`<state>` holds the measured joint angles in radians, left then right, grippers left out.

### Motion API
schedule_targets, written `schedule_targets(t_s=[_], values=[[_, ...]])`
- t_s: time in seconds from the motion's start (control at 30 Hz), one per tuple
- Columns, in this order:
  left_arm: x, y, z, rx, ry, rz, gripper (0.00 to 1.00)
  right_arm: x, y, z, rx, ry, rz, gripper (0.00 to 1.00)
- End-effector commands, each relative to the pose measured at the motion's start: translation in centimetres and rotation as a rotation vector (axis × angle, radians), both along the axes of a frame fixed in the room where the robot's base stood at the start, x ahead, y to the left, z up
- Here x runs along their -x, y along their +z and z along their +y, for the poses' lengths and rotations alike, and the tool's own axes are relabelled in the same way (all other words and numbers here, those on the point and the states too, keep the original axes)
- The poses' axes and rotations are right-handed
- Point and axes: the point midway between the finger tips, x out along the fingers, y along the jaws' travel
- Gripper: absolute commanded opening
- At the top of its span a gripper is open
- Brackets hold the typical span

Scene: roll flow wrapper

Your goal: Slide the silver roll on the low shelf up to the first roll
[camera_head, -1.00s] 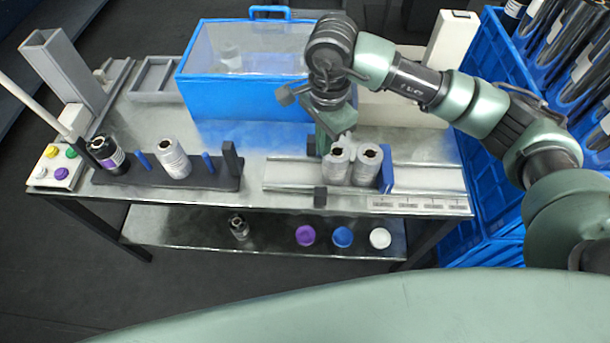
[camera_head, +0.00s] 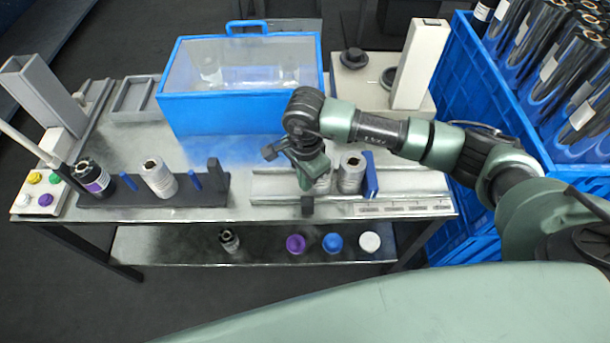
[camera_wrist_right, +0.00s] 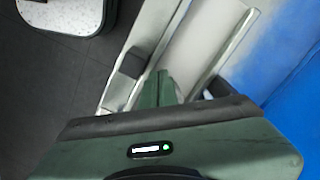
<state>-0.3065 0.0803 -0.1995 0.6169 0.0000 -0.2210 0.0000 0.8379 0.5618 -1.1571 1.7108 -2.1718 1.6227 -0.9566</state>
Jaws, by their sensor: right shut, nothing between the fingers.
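A silver roll (camera_head: 351,173) stands upright on the railed shelf on the table, close to a blue plate (camera_head: 370,175) at its right. A second silver roll (camera_head: 323,184) stands just left of it, mostly hidden behind my right gripper; whether the two touch is unclear. My right gripper (camera_head: 306,180) is shut and empty, pointing down at the left side of this second roll; contact cannot be told. In the right wrist view the shut fingers (camera_wrist_right: 158,88) sit over the metal rails (camera_wrist_right: 150,50), and no roll shows. My left gripper is not in view.
A dark rack (camera_head: 130,193) at left holds a black roll (camera_head: 92,178) and another silver roll (camera_head: 158,178). A blue clear-topped box (camera_head: 240,100) stands behind. A dark block (camera_head: 307,205) sits at the rail's front. Purple, blue and white caps lie on the undershelf (camera_head: 265,245).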

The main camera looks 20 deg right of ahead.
Motion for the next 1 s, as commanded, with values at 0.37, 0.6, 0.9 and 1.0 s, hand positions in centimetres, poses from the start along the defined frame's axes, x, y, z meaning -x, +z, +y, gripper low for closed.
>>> schedule_targets(t_s=[0.37,0.6,0.9,1.0], values=[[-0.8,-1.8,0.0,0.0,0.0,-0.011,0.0,-0.8,-0.4,-1.8,0.002,-0.003,-0.003,0.0],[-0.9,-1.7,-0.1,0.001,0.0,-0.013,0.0,-0.9,0.1,-2.2,0.002,-0.001,-0.001,0.0],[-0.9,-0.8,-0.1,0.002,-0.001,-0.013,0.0,-1.2,1.8,-2.3,0.001,-0.004,-0.003,0.0],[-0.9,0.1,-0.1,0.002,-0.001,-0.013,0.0,-1.6,3.8,-2.5,0.002,-0.006,-0.004,0.0]])
